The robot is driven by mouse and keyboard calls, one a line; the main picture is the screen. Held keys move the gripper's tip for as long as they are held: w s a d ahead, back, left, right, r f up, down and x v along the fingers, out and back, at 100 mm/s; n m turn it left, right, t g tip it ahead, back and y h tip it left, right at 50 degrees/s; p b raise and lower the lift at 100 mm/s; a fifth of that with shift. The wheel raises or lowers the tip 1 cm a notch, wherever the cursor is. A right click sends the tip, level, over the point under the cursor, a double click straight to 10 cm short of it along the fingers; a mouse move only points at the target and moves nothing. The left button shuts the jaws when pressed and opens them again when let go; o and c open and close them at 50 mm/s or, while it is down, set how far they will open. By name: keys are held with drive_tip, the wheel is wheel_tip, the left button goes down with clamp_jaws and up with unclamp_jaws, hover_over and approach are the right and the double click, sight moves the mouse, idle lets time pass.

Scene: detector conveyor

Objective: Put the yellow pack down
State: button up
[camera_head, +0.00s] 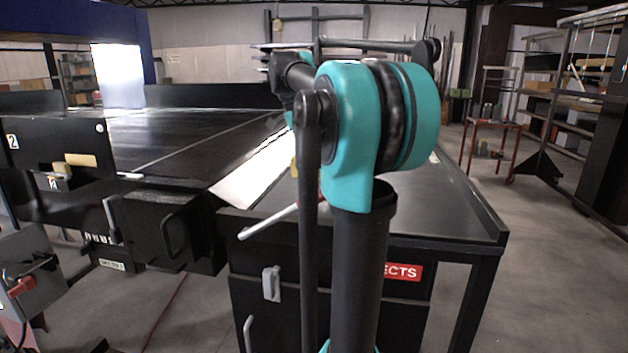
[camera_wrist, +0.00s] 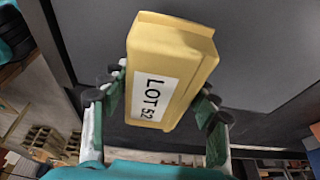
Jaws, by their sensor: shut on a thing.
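The yellow pack (camera_wrist: 172,65) is a block with a white label reading "LOT 52", tilted in the wrist view. My gripper (camera_wrist: 163,90) is shut on it, with a finger on each of its long sides. Dark grey surface (camera_wrist: 265,50) shows behind the pack; I cannot tell the gap between them. In the head view my arm hides my gripper and nearly all of the pack. Only a thin yellow sliver (camera_head: 293,167) shows beside the arm, over the side table (camera_head: 445,205).
The side table has a raised rim and a red sign (camera_head: 403,272) ending in "ECTS". A pale sloping plate (camera_head: 250,180) lies between it and the black conveyor (camera_head: 190,140). A red-framed stand (camera_head: 490,125) and shelving (camera_head: 575,100) stand at right. The table's visible right part is clear.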

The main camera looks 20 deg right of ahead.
sight(314, 179)
drive_tip(key=shift+f, duration=2.5)
drive_tip(key=o, duration=1.6)
drive_tip(key=shift+f, duration=0.1)
drive_tip(key=v, duration=1.2)
